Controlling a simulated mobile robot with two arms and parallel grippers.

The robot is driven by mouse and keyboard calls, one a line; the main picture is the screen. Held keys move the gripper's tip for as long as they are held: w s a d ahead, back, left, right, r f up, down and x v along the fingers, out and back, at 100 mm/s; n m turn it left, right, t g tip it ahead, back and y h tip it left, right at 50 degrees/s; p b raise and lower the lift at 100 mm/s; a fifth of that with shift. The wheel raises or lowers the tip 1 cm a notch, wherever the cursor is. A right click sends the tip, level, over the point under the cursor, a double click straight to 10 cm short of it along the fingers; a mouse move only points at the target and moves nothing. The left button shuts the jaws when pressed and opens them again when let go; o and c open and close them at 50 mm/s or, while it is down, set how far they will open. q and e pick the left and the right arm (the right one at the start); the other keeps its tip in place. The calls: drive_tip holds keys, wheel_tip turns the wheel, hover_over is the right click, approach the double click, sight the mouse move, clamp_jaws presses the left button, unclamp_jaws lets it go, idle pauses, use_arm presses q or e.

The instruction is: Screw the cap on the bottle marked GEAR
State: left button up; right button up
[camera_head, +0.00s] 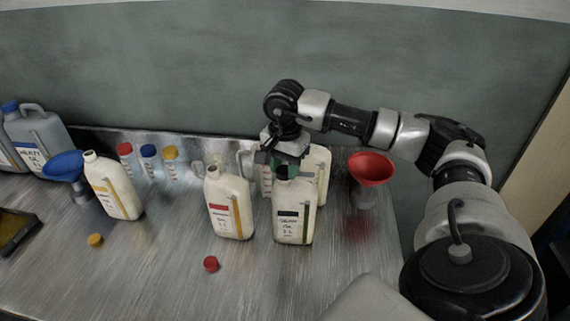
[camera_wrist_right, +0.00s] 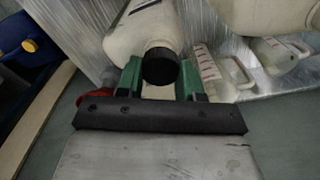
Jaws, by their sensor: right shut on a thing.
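A white bottle with a black label band (camera_head: 293,226) stands upright on the metal table, right of the middle. Its label writing is too small to read surely. My right gripper (camera_head: 285,171) is above its mouth, pointing down. In the right wrist view, its green fingers (camera_wrist_right: 160,74) are shut on a black cap (camera_wrist_right: 160,64), one on each side. The cap is in line with the neck of the white bottle (camera_wrist_right: 151,24). I cannot tell whether the cap touches the mouth or how far it is on. My left gripper is not in view.
A red-label bottle (camera_head: 230,210) stands close on the left, with a red cap (camera_head: 211,264) before it. A red funnel (camera_head: 371,168) stands right. Pale containers (camera_head: 319,170) crowd behind. A yellow-label bottle (camera_head: 118,187) and blue funnel (camera_head: 63,166) stand left. The front table is mostly clear.

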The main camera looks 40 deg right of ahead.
drive_tip(key=shift+f, duration=0.4)
idle(0.3)
drive_tip(key=o, duration=1)
wheel_tip(320, 180, up, 11)
drive_tip(key=shift+f+b, duration=0.1)
drive_tip(key=shift+b, duration=0.75)
